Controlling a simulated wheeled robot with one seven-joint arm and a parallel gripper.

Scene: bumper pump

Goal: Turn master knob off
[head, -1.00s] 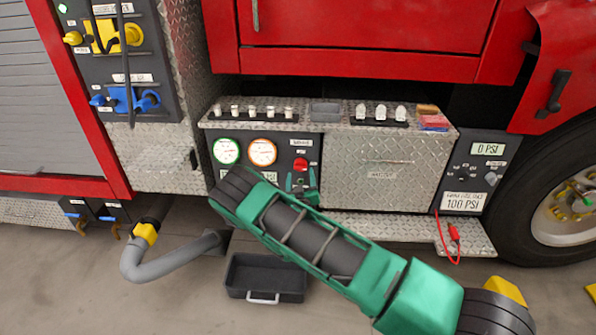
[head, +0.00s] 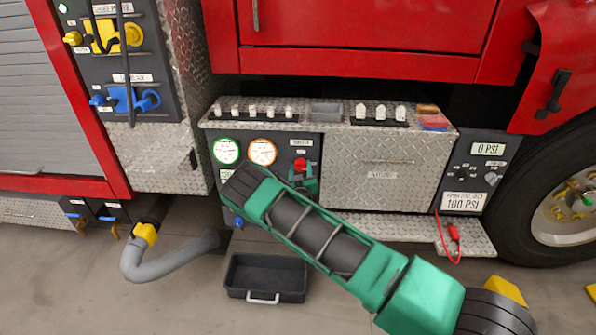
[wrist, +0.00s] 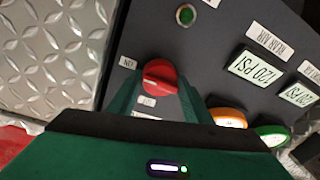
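The red master knob (wrist: 158,76) sits on the dark pump panel, and it also shows in the head view (head: 300,163). A pale mark on the knob faces the ON label (wrist: 127,62), which appears upside down. My gripper (wrist: 160,82) is at the knob, with one green finger on each side of it. The fingers are apart and very close to the knob's sides; whether they press on it I cannot tell. In the head view my gripper (head: 302,180) hides the panel just below the knob. A small label (wrist: 147,101) shows between the fingers.
Green and orange gauges (head: 262,151) sit left of the knob. A green round indicator (wrist: 185,15) is on the same panel. A diamond-plate box (head: 385,170) stands to the right. A black tray (head: 265,278) lies on the ground below.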

